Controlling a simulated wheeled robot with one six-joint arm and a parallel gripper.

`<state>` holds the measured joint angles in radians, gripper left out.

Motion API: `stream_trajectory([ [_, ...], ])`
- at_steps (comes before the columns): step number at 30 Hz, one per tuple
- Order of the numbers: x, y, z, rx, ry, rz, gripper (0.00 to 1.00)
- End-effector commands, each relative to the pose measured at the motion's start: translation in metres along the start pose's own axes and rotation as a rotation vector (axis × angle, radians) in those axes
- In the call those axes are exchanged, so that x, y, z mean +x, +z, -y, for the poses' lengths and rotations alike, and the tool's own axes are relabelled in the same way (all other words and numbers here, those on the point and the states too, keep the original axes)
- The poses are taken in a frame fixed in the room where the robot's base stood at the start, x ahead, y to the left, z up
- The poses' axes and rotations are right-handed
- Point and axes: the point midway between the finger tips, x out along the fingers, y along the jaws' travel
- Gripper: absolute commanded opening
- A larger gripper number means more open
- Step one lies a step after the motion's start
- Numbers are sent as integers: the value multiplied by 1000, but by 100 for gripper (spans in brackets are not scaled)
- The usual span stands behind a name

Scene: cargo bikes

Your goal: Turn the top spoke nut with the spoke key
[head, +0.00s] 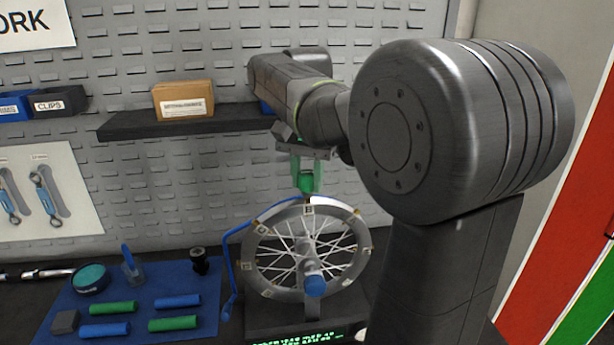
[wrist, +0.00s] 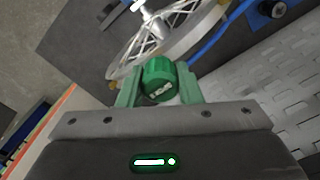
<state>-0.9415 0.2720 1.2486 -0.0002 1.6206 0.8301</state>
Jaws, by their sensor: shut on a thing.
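My gripper (head: 307,178) is above the top of the spoked wheel (head: 252,262), which stands upright on a stand. The gripper's green fingers (wrist: 158,92) are shut on a round green spoke key (wrist: 158,76) with a ribbed side. In the wrist view the key sits right by the wheel rim (wrist: 196,38). In the head view the key shows only as a green part at the wheel's top. The top spoke nut is hidden behind the key and fingers, so I cannot tell whether the key is seated on it.
A blue curved arm (head: 233,255) stands left of the wheel. A dark shelf (head: 180,124) with a cardboard box (head: 184,100) is behind.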

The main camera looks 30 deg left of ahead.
Motion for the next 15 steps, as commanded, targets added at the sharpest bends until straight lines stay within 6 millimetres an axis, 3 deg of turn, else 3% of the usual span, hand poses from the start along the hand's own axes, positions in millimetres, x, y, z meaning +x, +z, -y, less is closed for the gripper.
stream_trajectory([
  [15, 6, 0, 0, 0, 0, 0, 9],
])
